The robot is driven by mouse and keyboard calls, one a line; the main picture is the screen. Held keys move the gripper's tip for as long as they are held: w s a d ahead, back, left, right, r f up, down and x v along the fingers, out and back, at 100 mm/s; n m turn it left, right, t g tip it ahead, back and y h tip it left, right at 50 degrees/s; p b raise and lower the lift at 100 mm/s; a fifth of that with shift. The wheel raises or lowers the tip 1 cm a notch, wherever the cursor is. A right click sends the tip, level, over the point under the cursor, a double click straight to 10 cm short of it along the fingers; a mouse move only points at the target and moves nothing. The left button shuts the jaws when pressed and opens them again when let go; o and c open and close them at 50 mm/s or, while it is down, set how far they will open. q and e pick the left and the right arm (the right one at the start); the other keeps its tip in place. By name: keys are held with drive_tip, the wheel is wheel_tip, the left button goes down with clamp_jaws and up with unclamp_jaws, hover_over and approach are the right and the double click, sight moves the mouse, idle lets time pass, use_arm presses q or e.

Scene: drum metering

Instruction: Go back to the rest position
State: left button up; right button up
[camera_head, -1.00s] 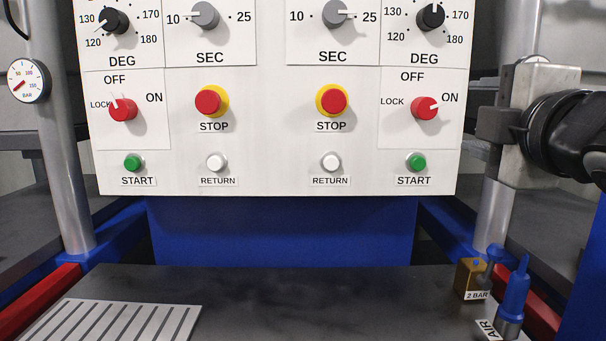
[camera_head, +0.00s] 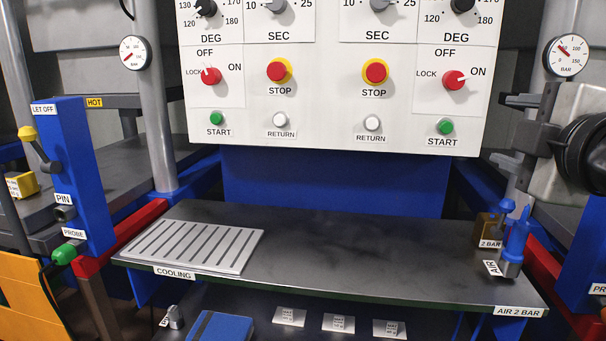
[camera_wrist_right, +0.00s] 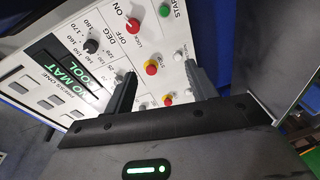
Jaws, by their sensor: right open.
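My right gripper (camera_head: 510,130) is open and empty at the right edge of the head view, in front of a metal post and to the right of the white control panel (camera_head: 330,105). In the right wrist view its two dark fingers (camera_wrist_right: 160,68) stand apart with nothing between them, and the panel shows beyond, tilted. On the panel's right half, the red switch (camera_head: 454,79) points towards ON. The red switch on the left half (camera_head: 211,75) points up and left. My left gripper is not in view.
A dark shelf (camera_head: 330,260) spans below the panel, carrying a slotted metal plate (camera_head: 195,245) at left and a blue AIR nozzle (camera_head: 515,240) at right. A blue LET OFF post (camera_head: 78,170) stands at left. Pressure gauges (camera_head: 135,54) flank the panel. The shelf's middle is clear.

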drive_tip(key=w+a+f+m+g+y+p, duration=0.1)
drive_tip(key=a+f+m+g+y+p, duration=0.3)
drive_tip(key=f, duration=0.8)
drive_tip(key=w+a+f+m+y+p, duration=0.1)
drive_tip(key=a+f, duration=0.5)
drive_tip(key=f, duration=0.6)
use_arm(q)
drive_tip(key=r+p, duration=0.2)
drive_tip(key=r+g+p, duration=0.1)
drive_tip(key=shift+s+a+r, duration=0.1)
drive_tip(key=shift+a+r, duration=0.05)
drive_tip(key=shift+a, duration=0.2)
use_arm(e)
drive_tip(key=s+a+f+m+g, duration=0.1)
drive_tip(key=s+f+m, duration=0.3)
drive_tip(key=s+f, duration=0.4)
drive_tip(key=s+a+f+m+g, duration=0.1)
drive_tip(key=s+a+f+m, duration=0.2)
drive_tip(key=s+f, duration=0.5)
drive_tip(key=shift+s+a+m, duration=0.25)
drive_tip(key=shift+s+m, duration=0.25)
drive_tip(key=shift+m, duration=0.1)
